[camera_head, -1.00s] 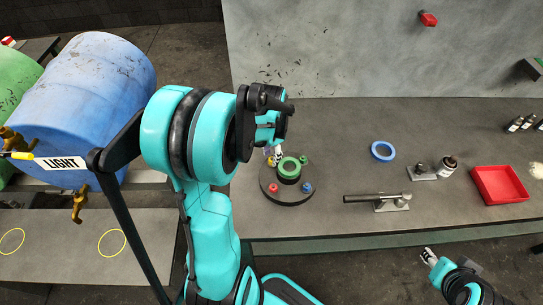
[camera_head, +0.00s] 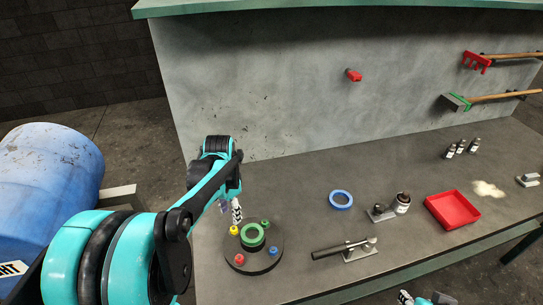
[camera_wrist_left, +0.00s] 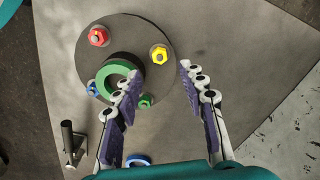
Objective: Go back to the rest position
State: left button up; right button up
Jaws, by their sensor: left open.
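My left gripper (camera_head: 236,212) hangs over the near-left part of the grey bench. In the left wrist view it (camera_wrist_left: 161,72) is open, with nothing between its fingers. Below it is a dark round base (camera_head: 262,266) with a green ring (camera_head: 252,244) around its middle and small red, yellow, green and blue knobs near its rim. The base (camera_wrist_left: 125,28) also shows in the wrist view; the left finger overlaps the green ring (camera_wrist_left: 105,74) in the picture. My right gripper (camera_head: 406,298) is only partly in view at the bottom edge, and its jaws cannot be made out.
A blue ring (camera_head: 341,199), a metal bar on a stand (camera_head: 345,250), a small jar (camera_head: 402,202), a red tray (camera_head: 452,209) and several small bottles lie on the bench. A back panel (camera_head: 280,80) rises behind.

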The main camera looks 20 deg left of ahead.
pick_arm(q)
jog(key=s+d+r+n+t, duration=0.2)
jog(key=s+d+t, duration=0.1)
jog(key=d, duration=0.5)
jog(key=s+d+r+n+t, duration=0.1)
jog(key=s+d+t, duration=0.3)
jog(key=d, duration=0.5)
jog(key=shift+d+r+n+b, duration=0.25)
jog(key=shift+r+n+b, duration=0.1)
jog(key=shift+n+b, duration=0.15)
jog(key=shift+s, duration=0.1)
dwell(0.5)
